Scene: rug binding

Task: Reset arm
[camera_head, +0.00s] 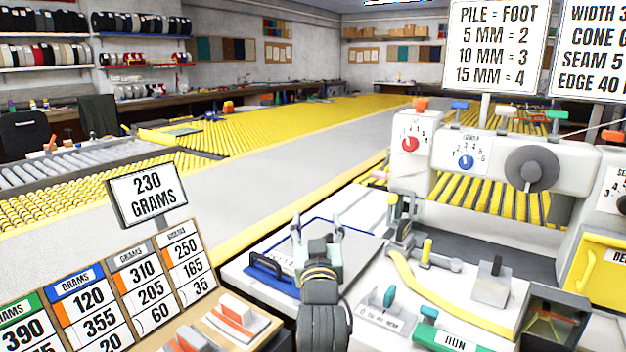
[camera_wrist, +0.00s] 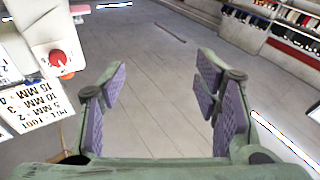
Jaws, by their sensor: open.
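My gripper (camera_head: 317,226) is in the lower middle of the head view, held up in front of the blue-edged plate on the white machine table. Its fingers point away from the head camera and are spread apart with nothing between them. The wrist view also shows my gripper (camera_wrist: 160,85) open, with purple-padded fingers on both sides of an empty gap. Only grey floor (camera_wrist: 165,120) shows between and beyond the fingers there. My arm hides part of the machine table's front edge in the head view.
The white sewing machine (camera_head: 460,165) with red and blue dials stands to the right. A control block marked RUN (camera_head: 450,338) is at its front. A "230 GRAMS" sign (camera_head: 148,195) and number boards (camera_head: 130,285) stand at left. Yellow rollers (camera_head: 250,130) and grey rug lie behind.

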